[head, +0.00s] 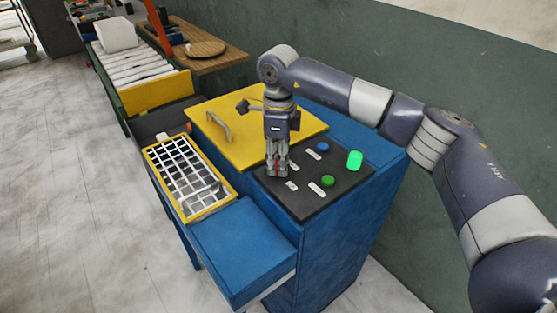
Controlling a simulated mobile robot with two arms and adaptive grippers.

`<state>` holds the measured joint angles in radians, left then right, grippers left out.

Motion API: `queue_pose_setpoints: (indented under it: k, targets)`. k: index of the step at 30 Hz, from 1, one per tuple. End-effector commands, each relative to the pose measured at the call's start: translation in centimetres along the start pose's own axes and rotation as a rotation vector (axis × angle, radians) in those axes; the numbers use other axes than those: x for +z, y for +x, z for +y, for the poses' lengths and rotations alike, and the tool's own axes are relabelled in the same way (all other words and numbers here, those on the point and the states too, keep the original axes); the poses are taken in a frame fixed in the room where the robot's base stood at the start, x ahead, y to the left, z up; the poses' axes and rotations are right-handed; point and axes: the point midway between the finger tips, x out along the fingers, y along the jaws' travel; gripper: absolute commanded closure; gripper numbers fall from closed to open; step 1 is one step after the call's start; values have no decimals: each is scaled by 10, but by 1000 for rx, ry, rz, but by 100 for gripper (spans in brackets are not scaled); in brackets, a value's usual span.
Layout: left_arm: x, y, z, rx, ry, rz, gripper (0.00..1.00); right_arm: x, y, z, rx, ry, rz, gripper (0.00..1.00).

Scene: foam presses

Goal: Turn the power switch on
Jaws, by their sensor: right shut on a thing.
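A dark control panel (301,199) lies on top of the blue machine (338,240). It carries a blue button (323,147), a green button (328,181), a larger glowing green cylinder (354,160) and several small white labels. My right gripper (277,172) points straight down at the left part of the panel. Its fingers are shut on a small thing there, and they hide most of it. A trace of red shows between the fingers. I cannot tell the switch's position. My left gripper is not in view.
A yellow lid (228,112) with a grey handle lies behind the panel. A yellow-framed wire grid (189,177) sits to the left. A roller conveyor (135,64) and a wooden table (207,64) stand farther back. A green wall (460,90) runs along the right.

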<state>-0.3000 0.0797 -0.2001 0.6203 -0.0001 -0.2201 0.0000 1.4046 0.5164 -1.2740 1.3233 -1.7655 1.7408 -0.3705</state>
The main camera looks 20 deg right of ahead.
Motion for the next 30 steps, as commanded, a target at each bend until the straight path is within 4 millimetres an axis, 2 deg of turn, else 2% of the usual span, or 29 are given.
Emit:
queue_pose_setpoints:
  k: [16,17,18,19,30]
  targets:
    - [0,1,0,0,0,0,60,0,-1,-1,-2,23,-2,90]
    - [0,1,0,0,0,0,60,0,-1,-1,-2,23,-2,60]
    - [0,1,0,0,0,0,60,0,-1,-1,-2,23,-2,51]
    - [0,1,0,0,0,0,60,0,-1,-1,-2,23,-2,46]
    - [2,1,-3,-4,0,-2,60,0,-3,0,-2,21,-1,46]
